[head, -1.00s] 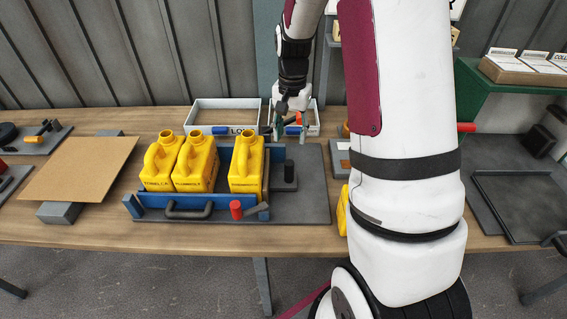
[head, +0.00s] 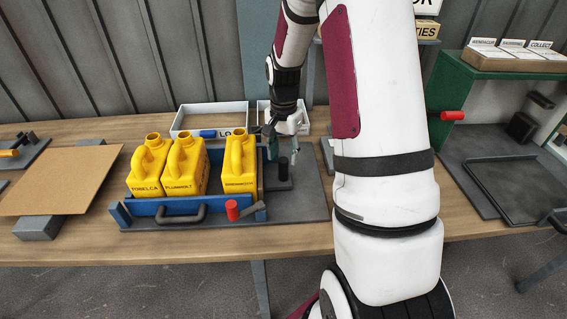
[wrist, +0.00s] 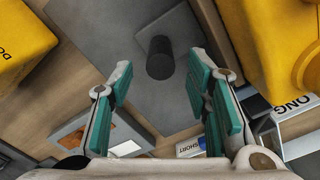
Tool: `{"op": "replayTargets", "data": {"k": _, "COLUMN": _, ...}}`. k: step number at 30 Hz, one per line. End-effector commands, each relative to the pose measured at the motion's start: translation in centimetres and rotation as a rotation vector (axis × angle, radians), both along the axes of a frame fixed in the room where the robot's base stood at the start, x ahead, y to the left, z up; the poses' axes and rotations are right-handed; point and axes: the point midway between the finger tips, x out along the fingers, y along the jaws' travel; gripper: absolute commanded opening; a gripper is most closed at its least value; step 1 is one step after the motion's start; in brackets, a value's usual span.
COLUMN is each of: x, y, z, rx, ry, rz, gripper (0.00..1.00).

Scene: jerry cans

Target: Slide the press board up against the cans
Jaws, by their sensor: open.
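Three yellow cans stand in a blue-sided crate (head: 160,207): the left can (head: 147,184) and middle can (head: 184,180) are close together, and a gap separates them from the right can (head: 238,178). An upright brown board, apparently the press board (wrist: 205,22), stands beside the right can. A grey plate (wrist: 130,65) with a black post (wrist: 160,57) lies beside it; the post also shows in the head view (head: 283,167). My gripper (head: 270,148) is open above the plate. In the wrist view the post shows beyond and between its teal fingers (wrist: 165,90).
White trays (head: 208,117) stand behind the crate. A tan board (head: 62,178) lies at left on a grey block. Another yellow can (wrist: 20,40) is near my gripper. My arm hides part of the bench.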

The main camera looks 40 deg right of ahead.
Motion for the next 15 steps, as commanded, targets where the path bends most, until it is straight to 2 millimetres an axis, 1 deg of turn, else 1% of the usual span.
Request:
{"op": "replayTargets", "data": {"k": 1, "x": -0.1, "y": 0.0, "z": -0.9, "rx": 0.003, "ry": 0.004, "rz": 0.000, "gripper": 0.45}}
{"op": "replayTargets", "data": {"k": 6, "x": 0.0, "y": 0.1, "z": -3.1, "rx": 0.001, "ry": 0.002, "rz": 0.000, "gripper": 0.45}}
{"op": "replayTargets", "data": {"k": 10, "x": 0.0, "y": 0.1, "z": -3.9, "rx": 0.001, "ry": 0.000, "rz": 0.000, "gripper": 0.45}}
{"op": "replayTargets", "data": {"k": 15, "x": 0.0, "y": 0.1, "z": -4.2, "rx": 0.000, "ry": -0.001, "rz": 0.001, "gripper": 0.45}}
